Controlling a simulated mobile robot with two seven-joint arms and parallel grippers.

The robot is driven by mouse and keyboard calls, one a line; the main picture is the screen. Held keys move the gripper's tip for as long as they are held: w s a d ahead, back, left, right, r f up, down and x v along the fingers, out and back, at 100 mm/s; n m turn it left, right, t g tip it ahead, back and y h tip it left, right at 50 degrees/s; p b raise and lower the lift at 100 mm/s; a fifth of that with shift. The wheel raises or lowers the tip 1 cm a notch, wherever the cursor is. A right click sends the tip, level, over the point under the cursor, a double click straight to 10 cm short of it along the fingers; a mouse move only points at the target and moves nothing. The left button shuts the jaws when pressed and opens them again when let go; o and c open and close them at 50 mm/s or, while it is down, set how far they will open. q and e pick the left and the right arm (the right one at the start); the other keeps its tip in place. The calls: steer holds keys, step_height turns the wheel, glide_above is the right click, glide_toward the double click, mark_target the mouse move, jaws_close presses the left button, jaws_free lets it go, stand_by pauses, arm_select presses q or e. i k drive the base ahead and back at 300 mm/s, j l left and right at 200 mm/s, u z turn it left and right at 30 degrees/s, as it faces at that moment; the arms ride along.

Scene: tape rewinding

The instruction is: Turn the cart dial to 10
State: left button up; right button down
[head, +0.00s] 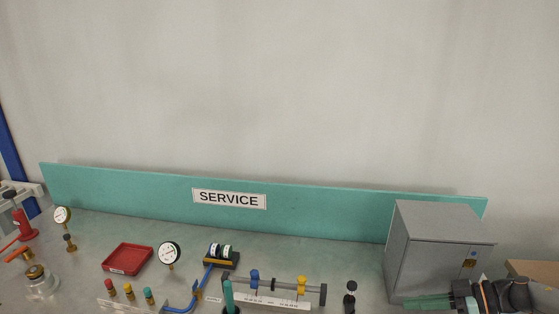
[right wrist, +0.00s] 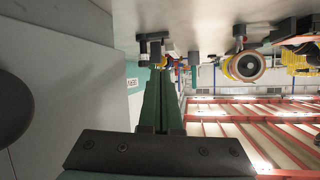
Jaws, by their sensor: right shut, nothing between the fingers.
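My right gripper (head: 408,302) is at the bottom right of the head view, fingers pointing left, in front of the grey cabinet. In the right wrist view its green fingers (right wrist: 162,128) are closed together with nothing between them. A rail (head: 316,293) with a blue clamp (head: 254,279), a yellow clamp (head: 301,285) and a white scale strip (head: 270,300) lies left of the gripper, apart from it. I cannot make out a dial marked with numbers or its setting. My left gripper is not identifiable in view.
The grey cabinet (head: 440,245) stands close behind my right gripper. A small black knobbed post (head: 350,296) stands between rail and cabinet. Left are a red tray (head: 128,258), a gauge (head: 169,253) and several coloured knobs. A green upright rod (head: 228,294) stands at the bottom edge.

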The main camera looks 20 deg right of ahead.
mark_target(352, 285)
steer(key=k+j, duration=0.45)
steer(key=j, duration=0.25)
steer(key=k+j, duration=0.25)
steer(key=j, duration=0.1)
